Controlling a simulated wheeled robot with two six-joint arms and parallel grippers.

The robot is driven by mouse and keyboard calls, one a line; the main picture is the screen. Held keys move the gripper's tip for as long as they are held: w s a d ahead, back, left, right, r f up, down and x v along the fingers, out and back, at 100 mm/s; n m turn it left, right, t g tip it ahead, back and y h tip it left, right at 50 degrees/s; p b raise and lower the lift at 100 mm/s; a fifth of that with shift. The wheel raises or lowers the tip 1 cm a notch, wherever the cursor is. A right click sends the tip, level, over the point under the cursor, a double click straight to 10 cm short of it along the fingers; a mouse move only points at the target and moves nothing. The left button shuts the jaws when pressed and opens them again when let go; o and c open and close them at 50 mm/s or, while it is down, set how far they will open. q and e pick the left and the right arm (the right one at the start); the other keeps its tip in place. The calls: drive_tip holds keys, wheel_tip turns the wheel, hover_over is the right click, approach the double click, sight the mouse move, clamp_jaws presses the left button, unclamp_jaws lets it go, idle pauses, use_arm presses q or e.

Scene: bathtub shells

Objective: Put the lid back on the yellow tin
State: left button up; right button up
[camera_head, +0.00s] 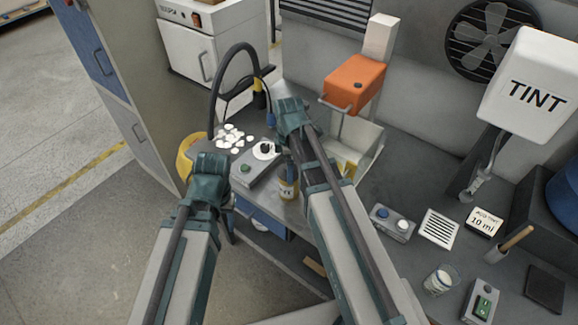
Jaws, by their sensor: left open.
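A yellow round-sided thing (186,150), perhaps the yellow tin, shows partly behind my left wrist at the bench's left end; its top is mostly hidden. A small tin or jar with a yellowish band (288,187) stands under my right forearm, partly covered. A white disc with a dark middle (262,152) sits at the back of a grey box; I cannot tell whether it is a lid. My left gripper (212,166) is open, beside the yellow thing, its fingertips mostly hidden. My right gripper (290,108) is over the bench, right of the disc; its fingers are not clear.
White pieces (230,138) lie loosely behind the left gripper, near a black curved hose (214,90). An orange box (354,84) stands above a pale bin (366,140). A button box (392,223), a glass (440,280) and a TINT dispenser (530,88) are to the right.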

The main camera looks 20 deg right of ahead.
drive_tip(key=o, duration=1)
drive_tip(key=shift+r, duration=0.1)
drive_tip(key=shift+r+p, duration=3.45)
drive_tip(key=shift+p, duration=0.1)
drive_tip(key=shift+c, duration=0.3)
clamp_jaws()
